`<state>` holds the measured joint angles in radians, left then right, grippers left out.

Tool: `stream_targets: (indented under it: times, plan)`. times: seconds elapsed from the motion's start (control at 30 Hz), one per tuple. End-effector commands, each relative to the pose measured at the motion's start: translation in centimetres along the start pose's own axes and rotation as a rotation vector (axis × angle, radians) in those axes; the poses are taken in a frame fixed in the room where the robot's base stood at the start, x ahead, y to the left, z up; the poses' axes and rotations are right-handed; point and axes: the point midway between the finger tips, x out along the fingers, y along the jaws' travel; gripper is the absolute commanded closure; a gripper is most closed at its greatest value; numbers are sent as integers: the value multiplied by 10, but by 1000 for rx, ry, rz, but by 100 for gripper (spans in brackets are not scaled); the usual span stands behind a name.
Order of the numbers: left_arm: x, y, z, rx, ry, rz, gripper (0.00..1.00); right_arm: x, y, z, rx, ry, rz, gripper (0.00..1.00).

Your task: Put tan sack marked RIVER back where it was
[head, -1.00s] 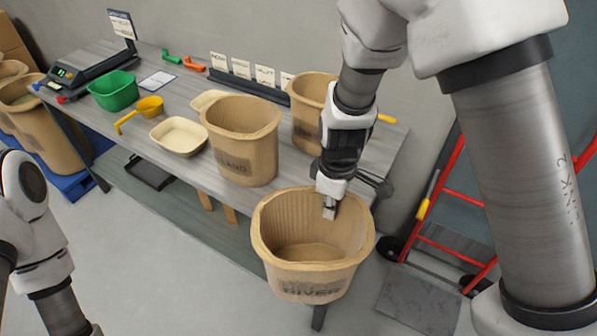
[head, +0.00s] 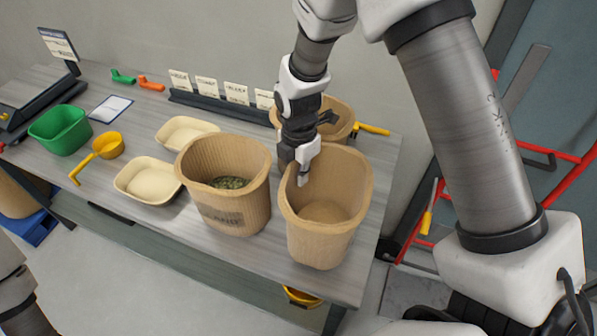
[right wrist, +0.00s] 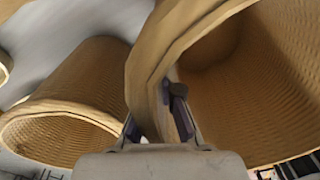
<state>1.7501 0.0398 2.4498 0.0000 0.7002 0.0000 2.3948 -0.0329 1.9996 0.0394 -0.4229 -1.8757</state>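The tan sack (head: 326,232), open-topped and stiff, is upright over the right end of the table; I cannot tell whether its base touches. It carried the RIVER mark earlier; no lettering shows on it now. My right gripper (head: 302,172) is shut on its left rim, one finger inside. The right wrist view shows the sack's rim (right wrist: 147,75) between the fingers (right wrist: 158,112). My left gripper is out of view; only part of that arm shows at the lower left.
A similar sack (head: 238,212) with greenish contents stands close on the left. Another sack (head: 345,112) stands behind, partly hidden by my gripper. Cream trays (head: 150,192), a yellow scoop (head: 108,147) and a green bin (head: 62,130) are farther left. A red-framed cart (head: 570,158) stands right of the table (head: 250,258).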

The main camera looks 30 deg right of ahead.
Motion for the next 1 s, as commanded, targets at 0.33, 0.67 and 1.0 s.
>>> stream_targets:
  times: [0.33, 0.67, 1.0]
  plan:
    - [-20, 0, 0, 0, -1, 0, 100, 35, 11, 4, 0, 0, -2, 100]
    - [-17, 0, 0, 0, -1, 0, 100, 38, 11, 4, 0, -1, 0, 79]
    - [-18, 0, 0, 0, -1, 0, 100, 37, 11, 4, 0, -1, 0, 69]
